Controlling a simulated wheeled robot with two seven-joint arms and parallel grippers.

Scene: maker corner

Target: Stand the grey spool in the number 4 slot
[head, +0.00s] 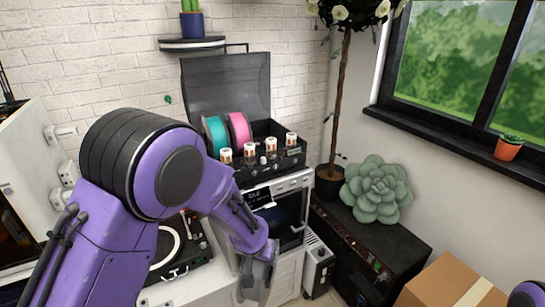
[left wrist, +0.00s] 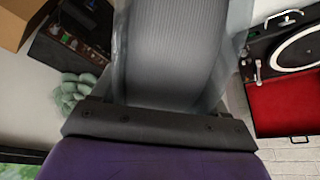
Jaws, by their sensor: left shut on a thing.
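The grey spool (left wrist: 178,50) fills the upper middle of the left wrist view, its ribbed grey winding between paler see-through sides. My left gripper (head: 258,274) is shut on it, low in front of the white cabinet in the head view; the fingertips are hard to make out. The black spool box (head: 270,167) stands open on the oven. A teal spool (head: 214,136) and a pink spool (head: 239,131) stand upright in its left part. Several orange-and-white tags (head: 271,145) line its front; their numbers are too small to read. My right gripper is not in view.
A raised dark lid (head: 226,88) is behind the box. A record player (head: 175,250) is left of the oven (head: 285,210). Right of it are a plant pot (head: 328,183), a green succulent (head: 377,190) and a cardboard box (head: 450,285). My left arm hides much of the left counter.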

